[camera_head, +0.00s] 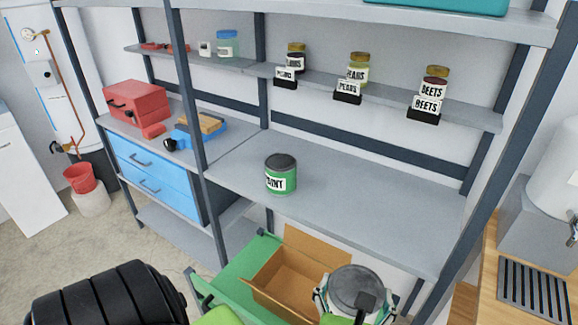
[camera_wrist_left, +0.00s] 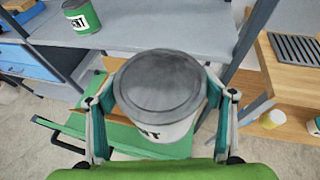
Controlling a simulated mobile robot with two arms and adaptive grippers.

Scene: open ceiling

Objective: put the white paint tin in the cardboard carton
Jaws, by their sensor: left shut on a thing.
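The white paint tin (camera_head: 356,288) has a grey lid and is held upright in my left gripper (camera_head: 354,299), just right of the cardboard carton. In the left wrist view the tin (camera_wrist_left: 160,127) sits between the two fingers of the left gripper (camera_wrist_left: 163,98), with part of its dark lettering showing. The cardboard carton (camera_head: 268,272) stands open on a green surface (camera_head: 240,267) below the shelf's front edge. The tin and gripper hide its right part. In the wrist view the tin hides most of the carton. My right gripper is not in view.
A green paint tin (camera_head: 281,175) stands on the grey shelf (camera_head: 360,205) behind the carton. Jars line the upper ledge. A wooden counter (camera_head: 500,290) with a dark grate is at the right. A black ribbed object (camera_head: 105,295) is at the lower left.

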